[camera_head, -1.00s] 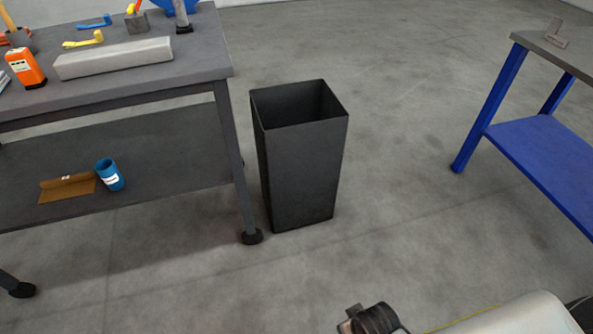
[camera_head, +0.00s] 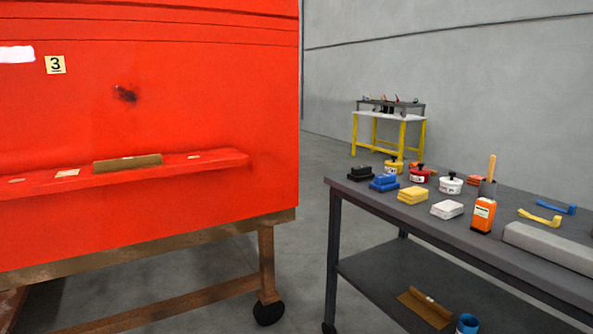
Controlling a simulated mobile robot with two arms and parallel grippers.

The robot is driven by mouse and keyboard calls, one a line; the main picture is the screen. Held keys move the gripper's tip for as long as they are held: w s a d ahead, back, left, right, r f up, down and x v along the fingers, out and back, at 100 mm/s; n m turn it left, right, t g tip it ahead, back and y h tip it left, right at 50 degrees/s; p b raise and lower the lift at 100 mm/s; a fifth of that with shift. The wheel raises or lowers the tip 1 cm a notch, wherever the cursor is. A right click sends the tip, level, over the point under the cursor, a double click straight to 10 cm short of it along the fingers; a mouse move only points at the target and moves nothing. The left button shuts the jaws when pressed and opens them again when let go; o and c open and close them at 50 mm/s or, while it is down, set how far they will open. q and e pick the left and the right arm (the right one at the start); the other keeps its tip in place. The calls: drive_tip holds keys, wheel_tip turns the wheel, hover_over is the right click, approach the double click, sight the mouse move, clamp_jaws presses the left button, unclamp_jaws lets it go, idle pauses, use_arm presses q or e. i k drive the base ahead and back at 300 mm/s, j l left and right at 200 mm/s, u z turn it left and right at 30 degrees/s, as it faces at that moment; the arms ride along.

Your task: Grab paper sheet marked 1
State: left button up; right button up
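A brown paper sheet (camera_head: 128,163) lies on the ledge of the red nosecone (camera_head: 200,100). Another brown sheet, partly rolled (camera_head: 425,307), lies on the lower shelf of the grey table (camera_head: 465,235). It has a small pale label. I cannot read a number on either sheet, so I cannot tell which is marked 1. A yellow tag with a 3 (camera_head: 55,65) is on the nosecone's face, up and left of a dark smudge (camera_head: 125,94). Neither of my grippers is in view.
The grey tabletop holds sanding blocks (camera_head: 412,195), small pots (camera_head: 420,173), an orange bottle (camera_head: 483,215) and a long grey block (camera_head: 550,246). A blue cup (camera_head: 467,324) stands beside the shelf sheet. Bare floor (camera_head: 310,230) separates nosecone stand and table. A yellow-legged table (camera_head: 402,135) stands far back.

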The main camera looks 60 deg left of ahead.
sight(152, 159)
drive_tip(key=u, duration=2.9)
drive_tip(key=i+l, duration=0.85)
drive_tip(key=l+u, duration=0.05)
